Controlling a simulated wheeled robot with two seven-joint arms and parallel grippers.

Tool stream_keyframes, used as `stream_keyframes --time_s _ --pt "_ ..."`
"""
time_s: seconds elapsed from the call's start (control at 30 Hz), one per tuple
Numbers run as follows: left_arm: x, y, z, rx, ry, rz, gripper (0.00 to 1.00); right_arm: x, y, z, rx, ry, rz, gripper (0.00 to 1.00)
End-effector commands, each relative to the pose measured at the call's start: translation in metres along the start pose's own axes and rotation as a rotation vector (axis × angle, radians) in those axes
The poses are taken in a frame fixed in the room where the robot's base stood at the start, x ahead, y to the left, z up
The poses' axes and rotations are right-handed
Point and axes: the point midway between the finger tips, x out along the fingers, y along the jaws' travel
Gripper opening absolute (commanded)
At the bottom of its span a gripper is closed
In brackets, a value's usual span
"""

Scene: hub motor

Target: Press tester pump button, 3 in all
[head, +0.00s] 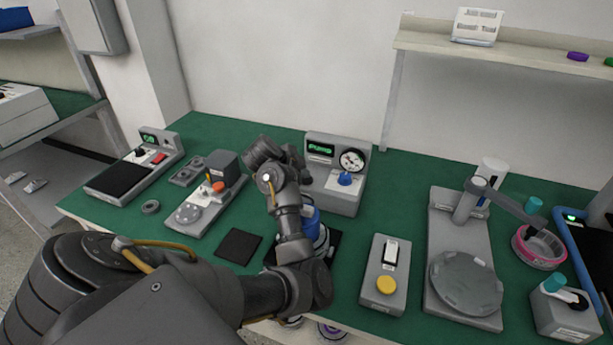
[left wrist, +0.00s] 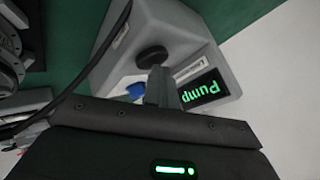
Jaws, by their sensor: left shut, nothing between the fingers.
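The tester (head: 346,197) is a grey box at the back of the green bench, with a green-lit display reading "Pump", a round gauge and a blue knob (head: 345,178). In the left wrist view, the tester (left wrist: 180,35) shows a black round button (left wrist: 152,56) beside the lit display (left wrist: 203,90). My left gripper (left wrist: 160,80) is shut and empty, its fingertips right at the black button; I cannot tell whether they touch it. In the head view my left gripper (head: 297,165) is partly hidden by its own wrist, at the tester's left side. My right gripper is not in view.
A grey device with a red button (head: 158,158) and a motor fixture (head: 205,207) stand left. A box with a yellow button (head: 386,285) and a stand with a round plate (head: 465,283) stand right. A shelf (head: 500,52) is above. A black pad (head: 239,246) lies in front.

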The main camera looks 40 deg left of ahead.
Motion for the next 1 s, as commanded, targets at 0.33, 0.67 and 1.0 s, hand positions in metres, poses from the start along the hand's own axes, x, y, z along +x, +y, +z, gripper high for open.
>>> stream_keyframes --time_s 0.33,0.67,1.0 --pt "0.005 0.005 0.004 -0.002 -0.001 0.006 0.0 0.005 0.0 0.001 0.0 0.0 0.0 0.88" --pt "0.004 0.005 0.004 -0.003 -0.002 0.009 0.0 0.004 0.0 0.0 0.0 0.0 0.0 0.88" --pt "-0.008 -0.006 -0.006 -0.001 -0.001 0.005 0.0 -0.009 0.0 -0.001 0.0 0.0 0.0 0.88"
